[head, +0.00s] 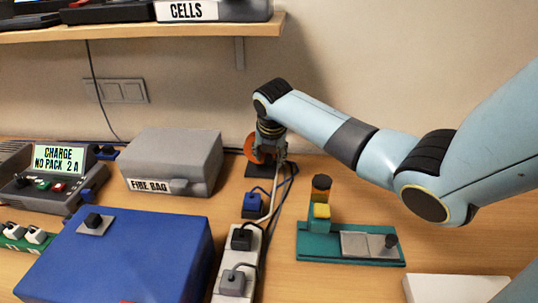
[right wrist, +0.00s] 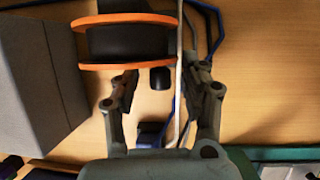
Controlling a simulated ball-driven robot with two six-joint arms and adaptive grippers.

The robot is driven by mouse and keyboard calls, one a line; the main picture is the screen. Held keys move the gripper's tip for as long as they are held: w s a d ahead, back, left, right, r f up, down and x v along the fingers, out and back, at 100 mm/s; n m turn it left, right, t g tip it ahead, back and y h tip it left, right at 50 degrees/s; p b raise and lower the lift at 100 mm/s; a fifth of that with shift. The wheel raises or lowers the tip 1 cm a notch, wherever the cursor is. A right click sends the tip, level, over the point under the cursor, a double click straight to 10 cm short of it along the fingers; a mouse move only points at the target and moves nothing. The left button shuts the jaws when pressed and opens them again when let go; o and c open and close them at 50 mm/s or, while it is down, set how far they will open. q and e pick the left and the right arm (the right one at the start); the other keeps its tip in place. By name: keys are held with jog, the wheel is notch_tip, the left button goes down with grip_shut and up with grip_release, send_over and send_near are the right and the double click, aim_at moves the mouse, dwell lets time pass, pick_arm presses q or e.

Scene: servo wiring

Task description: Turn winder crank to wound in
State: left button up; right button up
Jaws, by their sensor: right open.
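The winder (head: 256,150), an orange-rimmed reel on a dark base, stands near the wall beyond the power strip. In the right wrist view the winder (right wrist: 125,40) shows two orange flanges with a black drum between them. A small black knob, which looks like the crank's handle (right wrist: 160,78), lies in the picture between my right fingers. My right gripper (head: 279,157) is over the winder and hides part of it. In its own view the right gripper (right wrist: 166,88) is open, one finger on each side of the knob; contact cannot be told. My left gripper is not in view.
A white power strip (head: 225,284) with plugs and cables runs toward the winder. A grey fire bag box (head: 175,150) and a blue case (head: 140,255) stand left. A teal fixture (head: 320,250) stands right. A shelf (head: 150,32) hangs above.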

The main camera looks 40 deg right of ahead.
grip_shut()
jog(key=shift+r, duration=0.1)
jog(key=shift+t, duration=0.3)
